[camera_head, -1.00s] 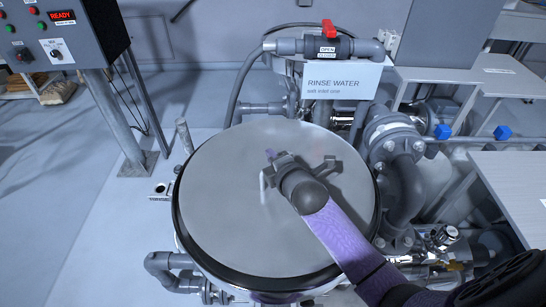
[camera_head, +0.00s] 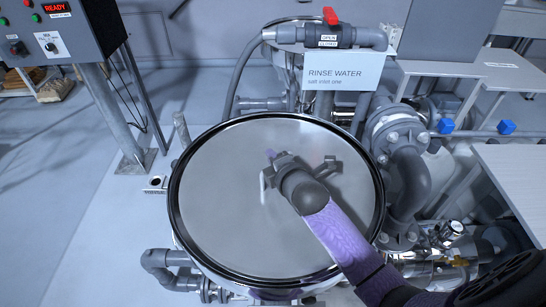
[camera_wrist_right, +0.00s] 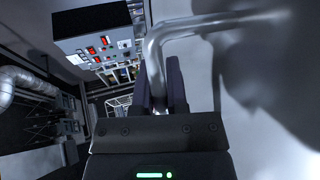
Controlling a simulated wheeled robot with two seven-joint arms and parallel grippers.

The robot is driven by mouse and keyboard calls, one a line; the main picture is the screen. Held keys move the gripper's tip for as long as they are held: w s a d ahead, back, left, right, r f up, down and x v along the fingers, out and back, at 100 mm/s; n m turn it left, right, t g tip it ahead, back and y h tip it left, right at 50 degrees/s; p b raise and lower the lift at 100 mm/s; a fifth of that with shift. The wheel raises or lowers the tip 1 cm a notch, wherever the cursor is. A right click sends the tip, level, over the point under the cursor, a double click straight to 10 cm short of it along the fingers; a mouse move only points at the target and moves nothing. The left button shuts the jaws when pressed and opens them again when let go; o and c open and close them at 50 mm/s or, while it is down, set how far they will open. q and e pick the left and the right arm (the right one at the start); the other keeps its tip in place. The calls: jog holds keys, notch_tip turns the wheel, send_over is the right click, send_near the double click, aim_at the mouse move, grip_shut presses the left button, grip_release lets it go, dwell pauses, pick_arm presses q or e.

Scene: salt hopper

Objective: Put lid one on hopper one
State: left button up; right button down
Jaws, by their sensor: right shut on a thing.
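Lid one (camera_head: 225,220) is a large round grey metal disc in the middle of the head view. The right wrist view shows the handle (camera_wrist_right: 205,24) rising between the dark fingers (camera_wrist_right: 165,88). The lid looks roughly level and lies over the place of hopper one. A dark band and a shiny ring show around its edge. The lid hides most of the hopper, so I cannot tell whether it touches the rim. My left gripper is not in view.
A rinse-water sign (camera_head: 335,78) and a pipe with a red valve handle (camera_head: 330,16) stand just behind the lid. A thick grey pipe (camera_head: 411,185) runs close on the right. A control panel (camera_head: 60,28) is at the upper left.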

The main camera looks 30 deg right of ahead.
jog(key=shift+f, duration=0.1)
jog(key=c, duration=0.6)
grip_release()
jog(key=shift+c, duration=0.2)
jog(key=shift+o, duration=0.3)
jog(key=shift+f, duration=0.15)
jog(key=shift+s, duration=0.3)
jog(key=p+v, duration=0.1)
jog(key=v, duration=0.3)
jog(key=p+v, duration=0.2)
jog(key=v, duration=0.2)
jog(key=shift+s+r, duration=0.15)
jog(key=shift+r, duration=0.15)
jog(key=shift+s+r, duration=0.1)
jog(key=shift+s, duration=0.4)
